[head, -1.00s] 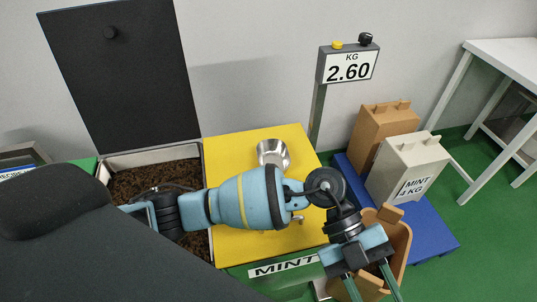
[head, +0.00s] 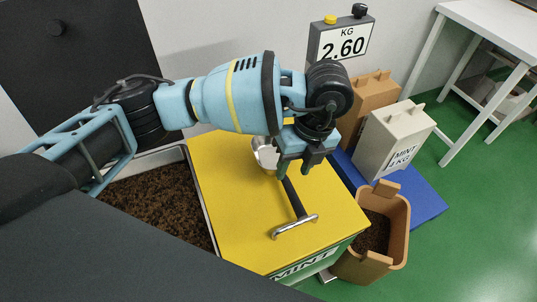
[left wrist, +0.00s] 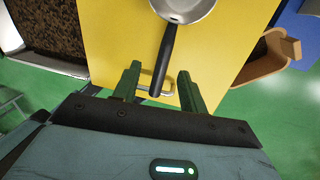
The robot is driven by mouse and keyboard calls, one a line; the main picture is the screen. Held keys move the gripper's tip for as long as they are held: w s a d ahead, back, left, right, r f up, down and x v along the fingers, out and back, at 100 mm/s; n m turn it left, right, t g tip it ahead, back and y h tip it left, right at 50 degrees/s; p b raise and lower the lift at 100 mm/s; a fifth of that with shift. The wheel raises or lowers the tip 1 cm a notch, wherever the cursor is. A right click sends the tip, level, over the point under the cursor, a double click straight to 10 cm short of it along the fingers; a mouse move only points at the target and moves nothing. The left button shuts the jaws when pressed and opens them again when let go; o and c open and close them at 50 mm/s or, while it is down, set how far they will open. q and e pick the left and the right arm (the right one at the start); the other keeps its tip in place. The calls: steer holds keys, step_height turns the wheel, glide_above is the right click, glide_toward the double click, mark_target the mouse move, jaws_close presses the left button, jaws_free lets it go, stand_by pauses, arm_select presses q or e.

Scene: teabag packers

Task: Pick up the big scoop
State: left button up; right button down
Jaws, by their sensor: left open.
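The big scoop (head: 264,155) has a round metal bowl and a dark straight handle. It lies on the yellow lid (head: 232,200), with its handle pointing toward the lid's front. In the left wrist view the scoop's bowl (left wrist: 184,8) is at the top and its handle runs down between my fingers. My left gripper (left wrist: 163,88) is open there, with one green finger on each side of the handle's end. In the head view my left gripper (head: 303,166) hangs over the scoop and hides part of the bowl and handle. My right gripper is not in view.
A metal bar handle (head: 295,226) is fixed on the yellow lid. An open bin of dark tea (head: 165,210) is at left. A tan container (head: 397,240) stands at right, with a MINT 4 KG bag (head: 392,145) on a blue platform (head: 428,203). A 2.60 display (head: 341,42) stands behind.

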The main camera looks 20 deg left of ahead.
mark_target(289, 185)
arm_select(q)
steer(key=shift+s+f, duration=0.2)
steer(key=shift+f, duration=0.7)
steer(key=shift+a+f, duration=0.2)
steer(key=shift+f, duration=1.3)
steer(key=shift+a+f, duration=0.15)
steer(key=shift+f, duration=1.35)
steer(key=c, duration=0.9)
jaws_close()
steer(key=shift+r, duration=0.15)
step_height(289, 185, up, 10)
steer(key=shift+f, duration=0.1)
steer(key=shift+o, duration=1.8)
jaws_free()
jaws_close()
